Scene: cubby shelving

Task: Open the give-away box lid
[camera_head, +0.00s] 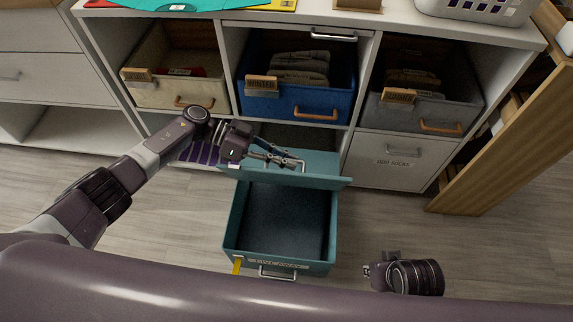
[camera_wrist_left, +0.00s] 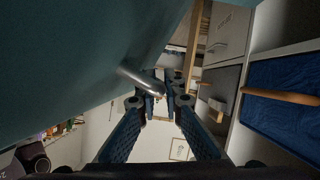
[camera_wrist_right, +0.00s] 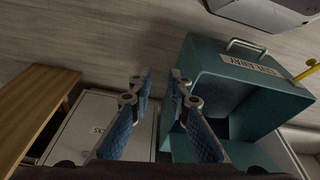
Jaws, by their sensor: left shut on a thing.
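The teal give-away box (camera_head: 232,225) stands on the floor before the shelving, its dark inside showing from above. Its label and a metal front handle (camera_head: 277,273) face me. The teal lid (camera_head: 325,181) is swung up at the box's far edge, tilted away from the opening. My left gripper (camera_head: 293,162) is shut on the lid's metal handle, which shows between its fingers in the left wrist view (camera_wrist_left: 140,80). My right gripper (camera_wrist_right: 160,75) is open and empty, apart from the box; the box also shows in the right wrist view (camera_wrist_right: 188,95).
Cubby shelving behind holds a beige bin (camera_head: 165,93), a blue bin (camera_head: 325,108) and a grey bin (camera_head: 400,117). A closed drawer front (camera_head: 400,165) is right of the lid. A wooden frame (camera_head: 500,135) leans at the right. Floor beside the box is clear.

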